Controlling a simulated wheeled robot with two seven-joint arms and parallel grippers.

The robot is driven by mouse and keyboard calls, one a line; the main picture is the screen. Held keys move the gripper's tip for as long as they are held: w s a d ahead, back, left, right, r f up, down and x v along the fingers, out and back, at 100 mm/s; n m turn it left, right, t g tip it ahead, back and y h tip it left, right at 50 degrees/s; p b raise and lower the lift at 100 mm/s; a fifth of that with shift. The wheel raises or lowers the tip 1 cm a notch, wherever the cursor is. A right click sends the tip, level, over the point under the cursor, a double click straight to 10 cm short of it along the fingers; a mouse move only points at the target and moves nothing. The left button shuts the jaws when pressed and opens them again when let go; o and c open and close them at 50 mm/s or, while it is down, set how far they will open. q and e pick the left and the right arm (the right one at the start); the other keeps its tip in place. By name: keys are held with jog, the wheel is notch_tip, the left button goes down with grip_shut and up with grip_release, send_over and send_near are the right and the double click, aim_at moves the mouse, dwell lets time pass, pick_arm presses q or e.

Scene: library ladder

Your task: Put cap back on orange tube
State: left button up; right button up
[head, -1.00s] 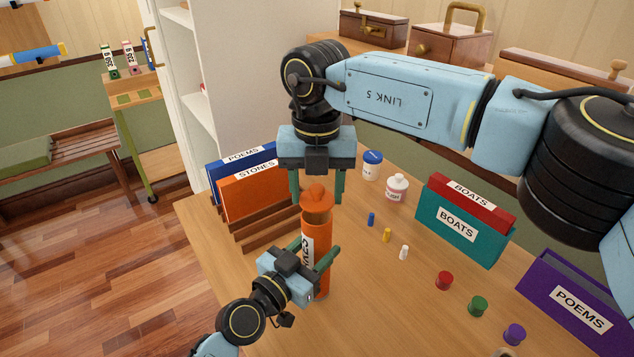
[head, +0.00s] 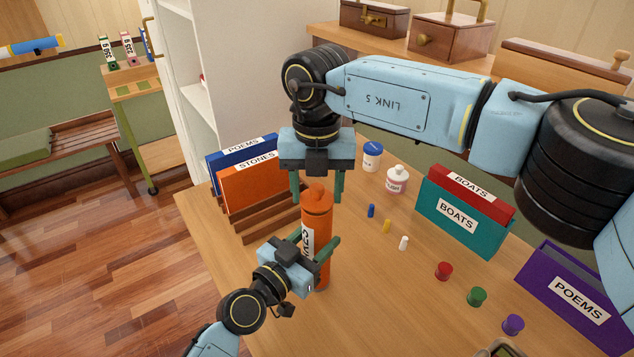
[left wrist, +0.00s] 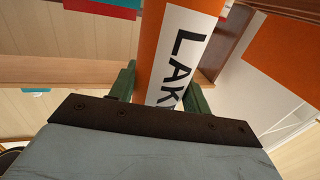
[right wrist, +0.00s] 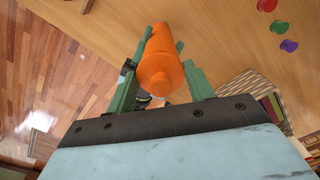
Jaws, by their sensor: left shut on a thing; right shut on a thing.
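The orange tube (head: 319,225) stands upright above the near left part of the table, with a white lettered label. My left gripper (head: 317,241) is shut around its middle. In the left wrist view the tube (left wrist: 172,45) shows between the green fingers, with its label facing the camera. The orange cap (head: 317,197) sits at the top of the tube, in line with it, with no gap visible. My right gripper (head: 317,192) points down from above and is shut on the cap. The cap (right wrist: 162,62) also shows in the right wrist view and hides the tube's mouth.
Orange and blue books (head: 254,187) stand in a wooden rack close to the left. Teal and red books (head: 463,212) stand beyond.

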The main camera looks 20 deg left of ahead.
jog(key=shift+f, duration=0.65)
dwell(0.4)
jog(key=o, duration=1)
jog(key=shift+r, duration=0.1)
notch_tip(320, 180, up, 12)
jog(key=shift+f, duration=0.1)
pick_arm(q)
jog(key=o, duration=1.4)
jog(key=shift+o, duration=0.2)
